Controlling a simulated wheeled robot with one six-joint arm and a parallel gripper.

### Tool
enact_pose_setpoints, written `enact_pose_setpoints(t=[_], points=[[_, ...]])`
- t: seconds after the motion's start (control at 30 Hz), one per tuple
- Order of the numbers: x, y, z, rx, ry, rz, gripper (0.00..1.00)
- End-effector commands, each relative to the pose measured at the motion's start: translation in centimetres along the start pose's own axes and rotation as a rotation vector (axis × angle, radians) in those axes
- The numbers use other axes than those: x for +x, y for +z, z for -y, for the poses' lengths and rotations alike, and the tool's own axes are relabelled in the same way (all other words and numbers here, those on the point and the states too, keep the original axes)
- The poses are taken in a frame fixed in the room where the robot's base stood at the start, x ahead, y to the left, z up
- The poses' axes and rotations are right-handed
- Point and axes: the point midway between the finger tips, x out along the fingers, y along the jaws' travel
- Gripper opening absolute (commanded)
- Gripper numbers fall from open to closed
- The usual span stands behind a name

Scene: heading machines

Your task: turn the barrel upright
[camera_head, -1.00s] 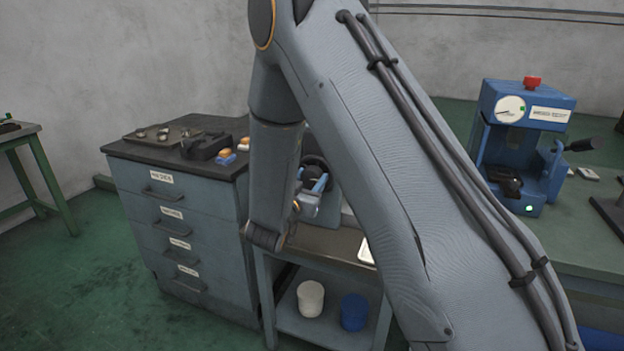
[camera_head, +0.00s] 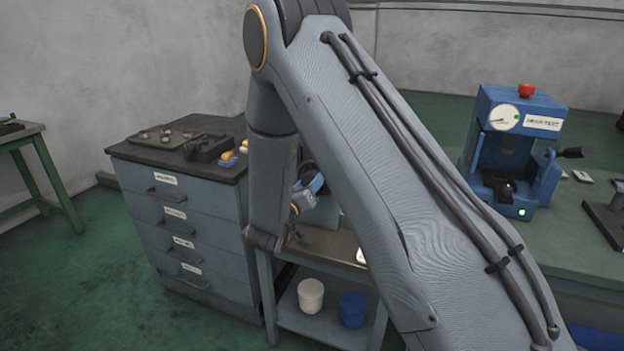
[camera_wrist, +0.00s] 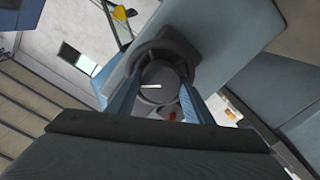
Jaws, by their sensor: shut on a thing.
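In the wrist view, my gripper (camera_wrist: 160,100) has its two blue fingers closed on either side of a dark round part with a pale line across its grey face. This looks like the end of the barrel (camera_wrist: 158,74). A dark collar surrounds it, and a grey-blue body reaches to the upper right; I cannot tell whether that body is all barrel. In the head view, my gripper (camera_head: 308,190) shows only partly behind my arm, above the small bench. The barrel's full outline and its tilt are hidden there.
A drawer cabinet (camera_head: 180,220) with small parts on top stands left of the gripper. A blue test machine (camera_head: 512,150) stands on the green bench at right. A white tub (camera_head: 310,296) and a blue tub (camera_head: 353,310) sit on the low shelf.

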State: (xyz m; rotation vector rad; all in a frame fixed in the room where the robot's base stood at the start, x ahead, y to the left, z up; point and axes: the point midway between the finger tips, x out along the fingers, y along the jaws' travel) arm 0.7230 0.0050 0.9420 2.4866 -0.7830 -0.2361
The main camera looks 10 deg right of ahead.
Motion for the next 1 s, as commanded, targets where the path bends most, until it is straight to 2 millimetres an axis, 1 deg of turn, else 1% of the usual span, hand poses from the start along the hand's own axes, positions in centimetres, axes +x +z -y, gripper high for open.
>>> enact_pose_setpoints(t=[0.03, 0.6, 0.8, 1.0], points=[[-0.04, 0.07, -0.23, -0.045, 0.002, 0.005, 0.24], [-0.05, 0.13, -0.05, -0.572, 0.002, 0.014, 0.24], [-0.03, 0.18, 0.03, -0.717, 0.001, 0.017, 0.24], [-0.02, 0.19, 0.07, -0.813, 0.001, 0.018, 0.24]])
